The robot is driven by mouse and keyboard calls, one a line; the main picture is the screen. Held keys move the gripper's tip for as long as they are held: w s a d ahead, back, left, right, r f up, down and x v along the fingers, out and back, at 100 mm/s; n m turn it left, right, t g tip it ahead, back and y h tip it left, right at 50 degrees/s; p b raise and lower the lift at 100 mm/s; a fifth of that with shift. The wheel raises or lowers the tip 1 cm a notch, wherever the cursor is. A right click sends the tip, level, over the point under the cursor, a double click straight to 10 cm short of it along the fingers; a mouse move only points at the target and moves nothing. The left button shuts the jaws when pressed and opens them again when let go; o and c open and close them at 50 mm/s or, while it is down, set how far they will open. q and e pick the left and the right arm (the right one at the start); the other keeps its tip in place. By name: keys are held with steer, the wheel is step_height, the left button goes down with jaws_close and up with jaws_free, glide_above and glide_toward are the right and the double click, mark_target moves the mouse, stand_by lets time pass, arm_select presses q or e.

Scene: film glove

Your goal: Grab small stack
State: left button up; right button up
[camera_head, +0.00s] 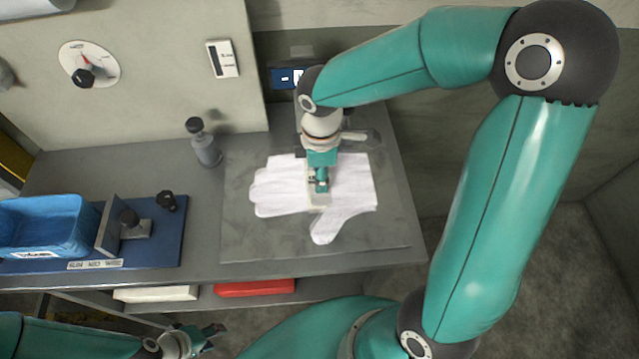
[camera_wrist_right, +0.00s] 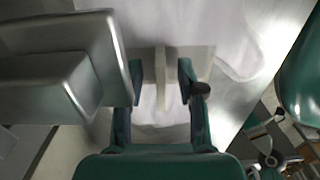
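A white glove-shaped piece (camera_head: 280,188), perhaps a stack of thin layers, lies flat on a grey metal plate (camera_head: 270,243). It also shows as a white surface in the right wrist view (camera_wrist_right: 225,30). A small pale block (camera_head: 319,201) with an upright rib (camera_wrist_right: 160,78) rests on the glove shape. My right gripper (camera_head: 321,184) is over the middle of the glove shape. In the right wrist view its two fingers (camera_wrist_right: 165,88) are apart on either side of the rib, with gaps showing. My left gripper (camera_head: 205,338) is low, in front of the bench; its opening is unclear.
A blue bin (camera_head: 45,226) and a blue base (camera_head: 165,232) with a metal bracket stand at the left. A grey dark-capped cylinder (camera_head: 205,148) stands behind the plate. White (camera_head: 155,293) and red (camera_head: 254,287) items lie on the lower shelf. A dial (camera_head: 88,65) is on the wall panel.

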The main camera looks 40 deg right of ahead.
jaws_close()
steer(key=shift+w, duration=0.1)
stand_by(0.4)
